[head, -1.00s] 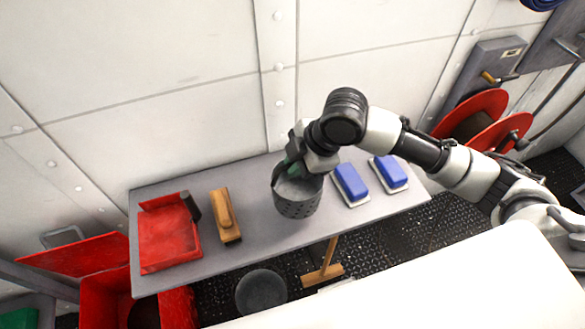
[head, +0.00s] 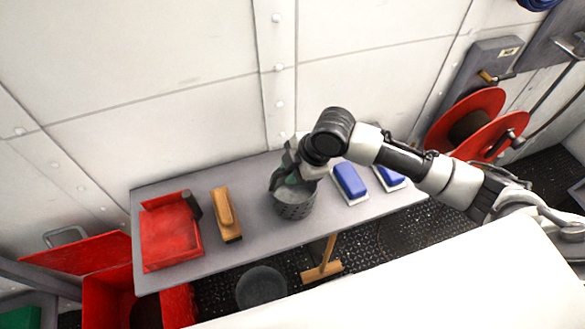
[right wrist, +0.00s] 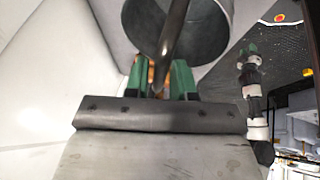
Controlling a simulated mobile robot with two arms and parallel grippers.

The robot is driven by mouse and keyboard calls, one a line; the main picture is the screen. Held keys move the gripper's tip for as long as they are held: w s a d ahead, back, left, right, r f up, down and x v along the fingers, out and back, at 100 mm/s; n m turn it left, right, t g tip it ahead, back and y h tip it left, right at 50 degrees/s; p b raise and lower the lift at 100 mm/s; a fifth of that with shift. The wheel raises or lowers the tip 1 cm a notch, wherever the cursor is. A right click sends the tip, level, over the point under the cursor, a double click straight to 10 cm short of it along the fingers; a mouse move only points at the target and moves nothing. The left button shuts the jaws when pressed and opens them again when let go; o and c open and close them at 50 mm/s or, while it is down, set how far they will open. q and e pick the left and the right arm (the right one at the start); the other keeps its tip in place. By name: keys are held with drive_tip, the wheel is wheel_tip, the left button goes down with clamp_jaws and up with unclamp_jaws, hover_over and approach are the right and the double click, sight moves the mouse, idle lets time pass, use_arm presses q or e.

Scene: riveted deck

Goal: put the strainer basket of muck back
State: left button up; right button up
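The strainer basket (head: 295,205) is a dark grey perforated cup at the middle of the grey bench (head: 258,222). It is at or very near the bench top; I cannot tell whether it touches. My right gripper (head: 284,179) is over its rim. In the right wrist view, the basket (right wrist: 205,50) shows its open mouth, and its dark handle runs between the green fingers of my right gripper (right wrist: 160,72), which look shut on it. Muck cannot be made out clearly. My left gripper (right wrist: 249,48) seems to show small at the right of the wrist view, its opening unclear.
Left of the basket lie a wooden brush (head: 226,214) and a red dustpan (head: 170,236). Right of it are two blue-and-white blocks (head: 350,181) (head: 389,177). A grey round container (head: 261,288) and red box (head: 108,295) stand below. A red hose reel (head: 470,125) is at right.

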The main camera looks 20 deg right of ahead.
drive_tip(key=shift+o, duration=1.1)
drive_tip(key=shift+r, duration=0.25)
drive_tip(key=b+v, duration=0.1)
drive_tip(key=v, duration=1)
drive_tip(key=shift+r, duration=0.35)
drive_tip(key=shift+d, duration=0.15)
